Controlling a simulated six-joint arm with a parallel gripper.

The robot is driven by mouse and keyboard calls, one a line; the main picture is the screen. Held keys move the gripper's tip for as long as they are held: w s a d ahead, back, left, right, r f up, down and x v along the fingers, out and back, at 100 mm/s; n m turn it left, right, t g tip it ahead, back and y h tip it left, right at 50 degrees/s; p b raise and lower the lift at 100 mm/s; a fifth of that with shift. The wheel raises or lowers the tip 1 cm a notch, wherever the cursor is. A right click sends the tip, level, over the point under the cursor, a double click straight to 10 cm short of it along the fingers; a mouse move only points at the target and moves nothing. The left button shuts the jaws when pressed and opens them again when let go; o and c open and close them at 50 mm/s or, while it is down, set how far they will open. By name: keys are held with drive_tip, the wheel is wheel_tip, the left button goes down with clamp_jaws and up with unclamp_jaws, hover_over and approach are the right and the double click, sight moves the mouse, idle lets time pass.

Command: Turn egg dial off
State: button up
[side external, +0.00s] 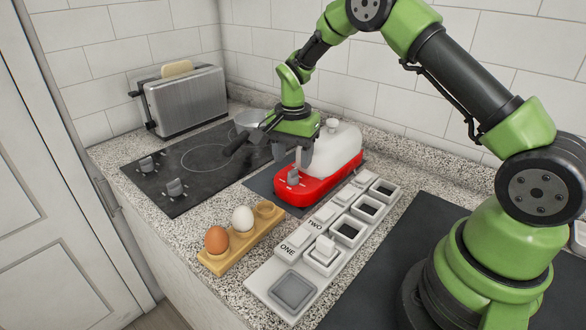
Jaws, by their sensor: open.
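A red egg cooker (320,182) with a frosted domed lid (338,148) sits on the counter right of the hob. Its grey dial (293,177) is on the front end, with light marks beside it. My gripper (291,160) points down, open and empty, with its fingers apart just above and behind the dial. I cannot tell from this view whether a finger touches the dial or the lid. The fingers hide part of the lid's near side, and the dial's exact setting is too small to read.
A wooden egg holder (240,240) with a brown and a white egg stands in front. A white tray (265,282) labelled ONE and TWO is at right. A toaster (187,100) stands behind.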

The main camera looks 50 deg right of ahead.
drive_tip(key=shift+r, duration=2.7)
wheel_tip(320, 180, up, 8)
drive_tip(key=n+t, duration=0.2)
hover_over(293, 171)
drive_tip(key=s+a, duration=0.2)
drive_tip(key=s, duration=0.1)
drive_tip(key=s+a+r+n+t, duration=0.2)
drive_tip(key=s+a+r+n, duration=0.1)
drive_tip(key=s+r, duration=0.4)
drive_tip(key=s+a+n+t+y, duration=0.1)
drive_tip(key=s+a+n, duration=0.1)
drive_tip(key=s, duration=0.4)
drive_tip(key=s+a+r+n+t+y, duration=0.1)
drive_tip(key=s+n+t, duration=0.1)
drive_tip(key=s, duration=0.5)
drive_tip(key=shift+s+a+r+n, duration=0.25)
drive_tip(key=shift+a+n, duration=0.1)
drive_tip(key=shift+n, duration=0.55)
